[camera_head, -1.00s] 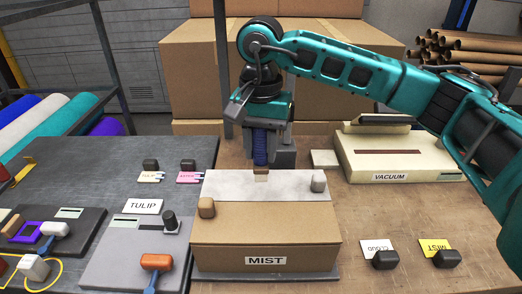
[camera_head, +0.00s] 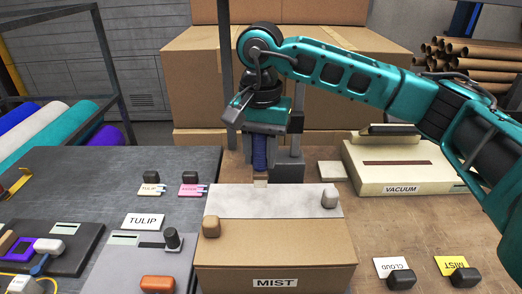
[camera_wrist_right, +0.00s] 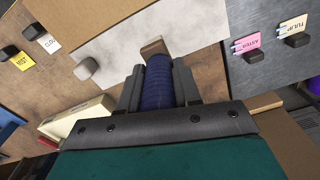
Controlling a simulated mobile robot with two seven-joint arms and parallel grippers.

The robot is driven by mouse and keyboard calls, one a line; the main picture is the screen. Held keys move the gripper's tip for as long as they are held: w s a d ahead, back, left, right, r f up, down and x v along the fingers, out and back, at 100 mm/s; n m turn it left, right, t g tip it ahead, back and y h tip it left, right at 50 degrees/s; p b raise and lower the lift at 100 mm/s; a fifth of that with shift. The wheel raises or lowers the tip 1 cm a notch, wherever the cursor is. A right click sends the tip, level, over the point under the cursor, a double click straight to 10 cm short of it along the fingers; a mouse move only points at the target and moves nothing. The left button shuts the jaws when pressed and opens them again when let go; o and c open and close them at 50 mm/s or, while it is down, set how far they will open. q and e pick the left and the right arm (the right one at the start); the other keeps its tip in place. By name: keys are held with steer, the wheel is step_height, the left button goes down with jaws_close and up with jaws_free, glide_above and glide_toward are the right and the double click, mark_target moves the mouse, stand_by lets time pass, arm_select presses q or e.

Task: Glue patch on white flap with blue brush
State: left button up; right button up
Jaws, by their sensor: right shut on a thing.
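My right gripper (camera_head: 260,143) points down, shut on the blue brush (camera_head: 259,158), which also shows in the right wrist view (camera_wrist_right: 160,85). The brush is roughly upright, and its pale tip is at the far edge of the white flap (camera_head: 272,203). I cannot tell whether the tip touches the flap. The flap lies across the top of the cardboard box labelled MIST (camera_head: 275,258) and also shows in the wrist view (camera_wrist_right: 115,50). Its surface is mottled; I cannot make out a distinct glue patch. My left gripper is not in view.
A brown block (camera_head: 211,226) and a grey block (camera_head: 329,197) sit at the flap's ends. The VACUUM machine (camera_head: 402,172) stands at right, with CLOUD (camera_head: 392,267) and MIST (camera_head: 453,266) cards in front. Left are the TULIP card (camera_head: 143,220) and an orange-handled tool (camera_head: 157,284).

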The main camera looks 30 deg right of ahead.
mark_target(262, 172)
step_height(262, 172, down, 4)
steer(key=b, duration=0.3)
steer(key=shift+r, duration=0.15)
steer(key=shift+f+b, duration=0.45)
steer(key=shift+f, duration=0.25)
stand_by(0.5)
steer(key=shift+d, duration=0.1)
steer(key=shift+s+d+r+b, duration=0.1)
steer(key=shift+s+d+b, duration=0.2)
steer(key=shift+d, duration=0.4)
steer(key=shift+s+d+b, duration=0.1)
steer(key=shift+s+d, duration=0.25)
steer(key=shift+d, duration=0.3)
